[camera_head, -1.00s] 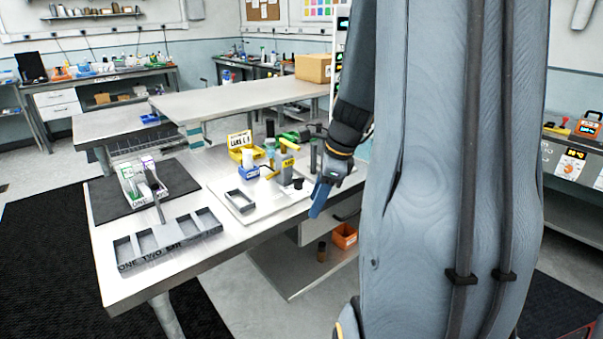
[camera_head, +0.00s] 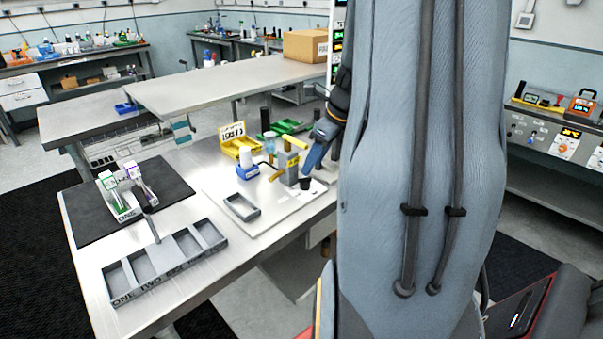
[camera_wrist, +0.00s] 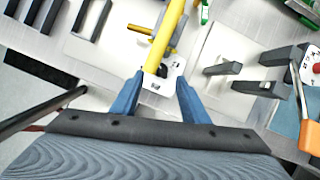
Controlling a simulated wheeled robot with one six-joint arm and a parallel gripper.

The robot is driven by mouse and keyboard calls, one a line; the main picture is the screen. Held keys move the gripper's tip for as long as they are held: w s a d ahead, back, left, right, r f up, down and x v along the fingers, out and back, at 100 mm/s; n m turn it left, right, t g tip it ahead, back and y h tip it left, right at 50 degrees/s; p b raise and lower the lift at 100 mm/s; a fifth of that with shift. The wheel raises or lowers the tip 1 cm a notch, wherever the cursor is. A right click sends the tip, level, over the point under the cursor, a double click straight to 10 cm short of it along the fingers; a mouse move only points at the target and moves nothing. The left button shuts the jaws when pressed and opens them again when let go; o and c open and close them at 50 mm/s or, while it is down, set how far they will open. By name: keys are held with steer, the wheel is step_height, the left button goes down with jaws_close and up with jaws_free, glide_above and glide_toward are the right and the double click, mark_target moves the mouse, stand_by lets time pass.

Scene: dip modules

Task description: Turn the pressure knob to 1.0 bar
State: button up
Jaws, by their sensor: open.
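A red round knob (camera_wrist: 315,68) sits on a white marked face at the right edge of the wrist view. Its markings are too small to read, and I cannot tell its setting. I cannot make it out in the head view. My gripper (camera_wrist: 160,78) is open, its two blue fingers well left of the red knob. A yellow bar (camera_wrist: 166,35) and a small white plate show beyond and between the fingertips; I cannot tell whether they touch. In the head view my gripper (camera_head: 308,168) is over the bench, beside a yellow-topped fixture (camera_head: 292,145).
A grey compartment tray (camera_head: 165,262) and a black mat (camera_head: 80,205) lie on the left of the bench. A yellow bin (camera_head: 236,142), a blue bin (camera_head: 247,172) and a small black cup (camera_head: 305,183) stand near the fixture. A raised shelf (camera_head: 220,85) runs behind.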

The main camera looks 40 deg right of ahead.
mark_target(307, 178)
steer(key=x, duration=0.7)
steer(key=shift+s+d+f, duration=0.1)
steer(key=shift+s+d, duration=0.1)
steer(key=shift+d, duration=0.05)
steer(key=shift+p, duration=0.3)
steer(key=c, duration=1)
